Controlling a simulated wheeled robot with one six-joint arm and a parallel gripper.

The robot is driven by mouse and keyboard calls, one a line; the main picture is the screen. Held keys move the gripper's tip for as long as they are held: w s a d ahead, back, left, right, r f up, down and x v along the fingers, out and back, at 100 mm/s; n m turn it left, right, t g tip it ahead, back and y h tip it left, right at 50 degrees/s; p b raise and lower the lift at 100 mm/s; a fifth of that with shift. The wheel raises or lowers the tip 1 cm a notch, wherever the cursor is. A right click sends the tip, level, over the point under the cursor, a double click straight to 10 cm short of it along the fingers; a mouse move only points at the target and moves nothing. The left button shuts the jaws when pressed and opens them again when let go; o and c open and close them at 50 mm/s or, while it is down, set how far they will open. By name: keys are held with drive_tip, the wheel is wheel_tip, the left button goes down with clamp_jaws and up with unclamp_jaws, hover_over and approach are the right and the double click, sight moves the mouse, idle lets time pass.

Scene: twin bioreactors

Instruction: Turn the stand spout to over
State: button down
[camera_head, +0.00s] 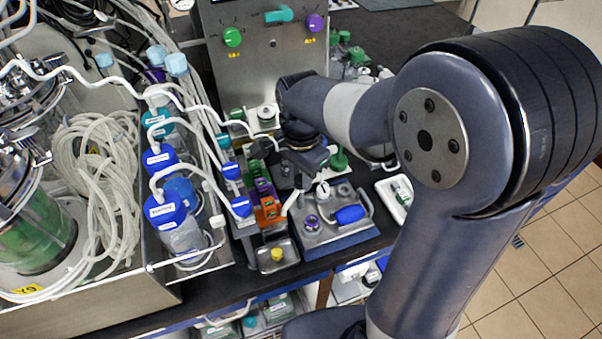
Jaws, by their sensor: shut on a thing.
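A grey stand (312,246) sits near the front edge of the black bench, with round seats, a blue part and a purple-ringed part on top. A small white spout piece (323,189) shows at the stand's back, just below my gripper. My gripper (316,176) reaches down from the wrist and is shut on this piece, as far as I can make out. The fingertips are small and partly dark against the stand, so the exact grip and the spout's direction are hard to tell.
Blue-capped bottles (172,222) with white tubing stand in a metal tray at left. A small tray with a yellow item (277,254) and a rack of coloured blocks (267,205) sit left of the stand. A white tray (397,200) lies right. A control panel (265,60) stands behind.

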drive_tip(key=shift+n, duration=0.4)
drive_tip(key=n+p, duration=0.1)
drive_tip(key=n, duration=0.3)
drive_tip(key=shift+n, duration=0.4)
drive_tip(key=shift+a+n, duration=0.1)
drive_tip(key=shift+n, duration=2.2)
drive_tip(key=c, duration=1.2)
unclamp_jaws()
wheel_tip(320, 180, up, 11)
drive_tip(key=shift+f, duration=0.1)
